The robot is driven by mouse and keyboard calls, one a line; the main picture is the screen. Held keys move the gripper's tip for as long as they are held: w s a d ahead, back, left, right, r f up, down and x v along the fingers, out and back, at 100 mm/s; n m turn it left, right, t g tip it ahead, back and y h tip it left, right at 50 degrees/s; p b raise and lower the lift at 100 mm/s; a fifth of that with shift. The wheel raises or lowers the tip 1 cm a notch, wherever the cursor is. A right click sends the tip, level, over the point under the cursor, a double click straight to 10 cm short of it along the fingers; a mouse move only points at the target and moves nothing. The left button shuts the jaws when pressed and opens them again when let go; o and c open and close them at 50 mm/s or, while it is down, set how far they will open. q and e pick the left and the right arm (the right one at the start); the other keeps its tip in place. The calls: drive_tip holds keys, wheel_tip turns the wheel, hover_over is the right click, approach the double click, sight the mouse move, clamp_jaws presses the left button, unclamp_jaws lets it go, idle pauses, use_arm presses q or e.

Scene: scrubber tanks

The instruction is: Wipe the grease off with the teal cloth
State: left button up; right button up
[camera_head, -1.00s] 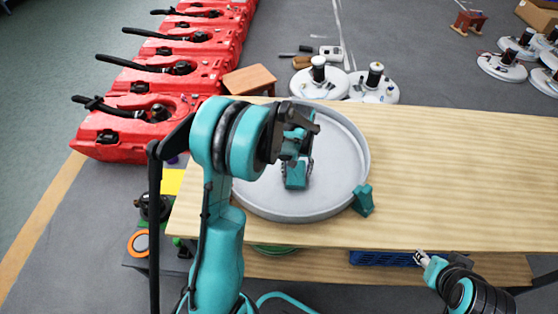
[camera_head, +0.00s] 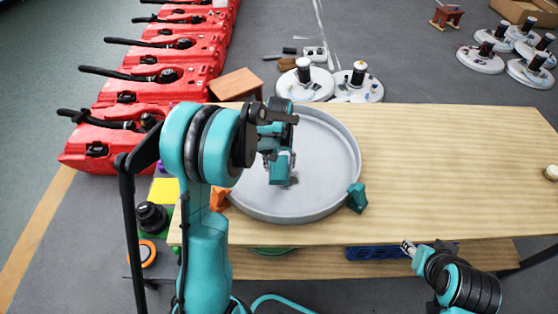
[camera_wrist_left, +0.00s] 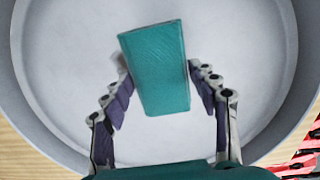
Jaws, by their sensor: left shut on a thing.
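The teal cloth (camera_head: 280,168) is a block-like pad over the inside of a round grey tray (camera_head: 352,150) on the wooden table. My left gripper (camera_head: 275,150) is shut on it; the left wrist view shows the cloth (camera_wrist_left: 157,65) between the two fingers (camera_wrist_left: 160,82). I cannot tell if the cloth touches the tray floor. No clear grease patch shows on the floor; part of it is hidden by my left arm and the cloth. My right gripper (camera_head: 408,247) is at the table's front edge, too small to judge.
A teal clamp (camera_head: 357,197) and an orange clamp (camera_head: 220,198) sit at the tray's rim. The table's right side (camera_head: 450,160) is mostly clear. Red tanks (camera_head: 140,125) line the floor at left; white round parts (camera_head: 305,83) stand behind the table.

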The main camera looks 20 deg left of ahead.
use_arm(q)
drive_tip(key=shift+r+p, duration=0.9)
drive_tip(key=shift+r, duration=0.65)
drive_tip(key=shift+d, duration=0.15)
